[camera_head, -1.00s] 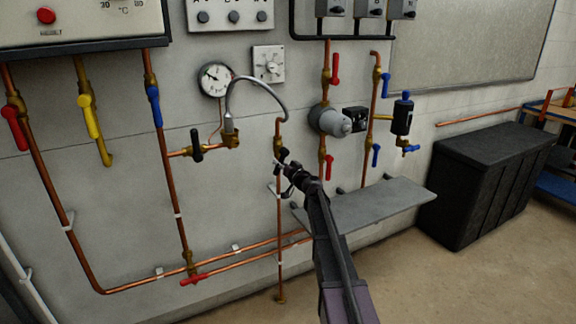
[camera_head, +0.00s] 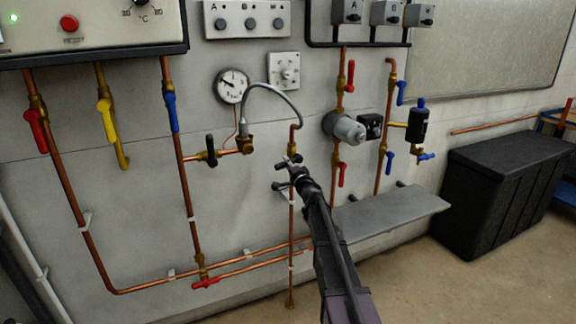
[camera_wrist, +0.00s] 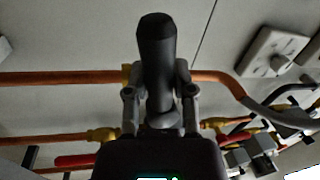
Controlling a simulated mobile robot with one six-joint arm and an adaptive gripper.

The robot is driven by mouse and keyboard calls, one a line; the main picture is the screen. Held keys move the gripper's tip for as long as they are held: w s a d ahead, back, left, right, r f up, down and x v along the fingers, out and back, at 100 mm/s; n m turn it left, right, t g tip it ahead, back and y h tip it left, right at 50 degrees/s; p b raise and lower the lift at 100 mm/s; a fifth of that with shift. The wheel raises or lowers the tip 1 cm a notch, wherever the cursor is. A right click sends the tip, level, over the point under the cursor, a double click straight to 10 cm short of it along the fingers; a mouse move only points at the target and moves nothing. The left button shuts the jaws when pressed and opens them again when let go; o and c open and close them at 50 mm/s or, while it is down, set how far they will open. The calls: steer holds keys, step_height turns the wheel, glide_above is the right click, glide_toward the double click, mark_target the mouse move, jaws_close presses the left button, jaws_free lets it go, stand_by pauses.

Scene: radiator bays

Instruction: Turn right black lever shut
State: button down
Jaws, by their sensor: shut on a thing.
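The right black lever (camera_head: 294,159) is on the slim vertical copper pipe below the curved grey hose. My gripper (camera_head: 282,176) is at this lever, small and partly merged with it in the head view. In the wrist view the black lever (camera_wrist: 156,55) stands upright in the picture, across the copper pipe (camera_wrist: 60,78) behind it. The fingers of my gripper (camera_wrist: 157,95) are shut on it, one on each side. The valve body is mostly hidden behind lever and fingers. Another black lever (camera_head: 211,150) stands upright on the short pipe to the left.
A gauge (camera_head: 232,85) and the curved hose (camera_head: 275,91) are just above. A grey pump (camera_head: 345,128) with red levers is close on the right. A grey shelf (camera_head: 390,212) juts out lower right, beside a black chest (camera_head: 500,190). The floor in front is clear.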

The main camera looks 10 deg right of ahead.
steer(key=shift+w+r+m+h+p, duration=0.1)
steer(key=shift+r+m+h+p, duration=0.15)
steer(key=shift+m, duration=0.5)
steer(key=shift+r+m+h+p, duration=0.15)
steer(key=shift+r+m, duration=0.15)
steer(key=shift+m, duration=0.45)
steer(key=shift+c, duration=2.2)
jaws_free()
steer(key=shift+a, duration=0.1)
